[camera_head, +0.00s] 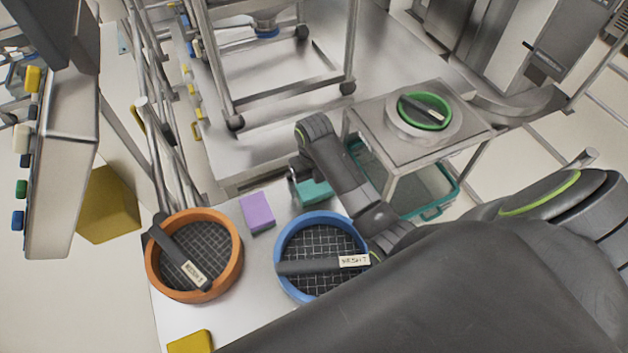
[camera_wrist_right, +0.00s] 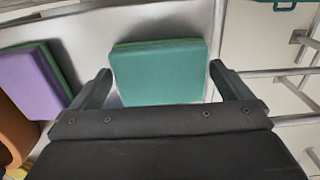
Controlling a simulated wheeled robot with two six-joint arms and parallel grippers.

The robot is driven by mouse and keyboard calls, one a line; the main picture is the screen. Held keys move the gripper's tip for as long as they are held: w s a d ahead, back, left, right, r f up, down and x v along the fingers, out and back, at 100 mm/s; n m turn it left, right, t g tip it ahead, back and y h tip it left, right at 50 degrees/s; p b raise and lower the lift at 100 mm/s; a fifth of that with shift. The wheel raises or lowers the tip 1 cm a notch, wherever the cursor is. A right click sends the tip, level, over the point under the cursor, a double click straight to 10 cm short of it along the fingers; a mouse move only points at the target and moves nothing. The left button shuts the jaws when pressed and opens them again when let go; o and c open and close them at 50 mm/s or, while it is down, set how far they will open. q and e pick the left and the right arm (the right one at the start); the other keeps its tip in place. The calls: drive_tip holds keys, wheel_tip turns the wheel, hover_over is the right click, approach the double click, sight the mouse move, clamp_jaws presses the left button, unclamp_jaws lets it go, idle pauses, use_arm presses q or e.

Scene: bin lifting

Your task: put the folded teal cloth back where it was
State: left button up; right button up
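The folded teal cloth (camera_head: 315,192) lies near the far edge of the white table in the head view, partly hidden by my right arm. In the right wrist view the teal cloth (camera_wrist_right: 160,72) fills the space between the fingers. My right gripper (camera_wrist_right: 162,75) is open, with one finger on each side of the cloth and thin gaps showing. In the head view my right gripper (camera_head: 304,178) is over the cloth, its fingers mostly hidden. I cannot tell its exact height above the table. My left gripper is not in view.
A purple folded cloth (camera_head: 258,213) lies left of the teal one. An orange sieve (camera_head: 153,272) and a blue sieve (camera_head: 284,243) stand nearer, each with a dark bar across. A yellow block (camera_head: 190,343) is at the front. A steel cart (camera_head: 375,127) stands beyond, holding a green sieve (camera_head: 425,97).

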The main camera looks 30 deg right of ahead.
sight(314, 184)
drive_tip(key=shift+r, duration=0.15)
drive_tip(key=shift+r, duration=0.25)
wheel_tip(314, 184, up, 5)
drive_tip(key=shift+f, duration=0.1)
wheel_tip(314, 184, up, 7)
drive_tip(key=p, duration=0.5)
drive_tip(key=shift+p, duration=0.4)
drive_tip(key=shift+f, duration=0.15)
